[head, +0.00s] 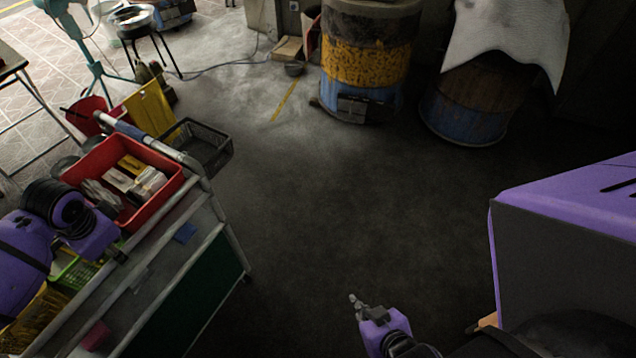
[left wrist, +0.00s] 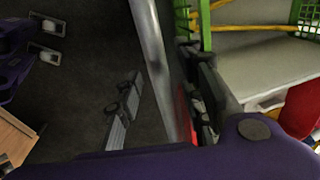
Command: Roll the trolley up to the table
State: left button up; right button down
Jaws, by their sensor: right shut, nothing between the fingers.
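The trolley (head: 215,230) stands at the left of the head view, with a metal frame, a pale tubular top rail and a dark green side panel. My left arm reaches over its near end. My left gripper (head: 118,256) is dark and small there, by the trolley's frame. In the left wrist view its dark fingers (left wrist: 198,88) are close beside a pale metal post (left wrist: 155,70); whether they grip anything is unclear. My right gripper (head: 357,304) is shut and empty above bare floor, right of the trolley. A table (head: 12,62) with metal legs is partly visible at the upper left.
A yellow and blue barrel (head: 365,60) and a cloth-covered barrel (head: 470,105) stand at the back. A stool (head: 135,25) is behind the trolley. The middle floor is clear.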

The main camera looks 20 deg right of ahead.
pick_arm(q)
jog(key=shift+w+f, duration=0.15)
jog(key=shift+f, duration=0.55)
jog(key=shift+a, duration=0.1)
grip_shut()
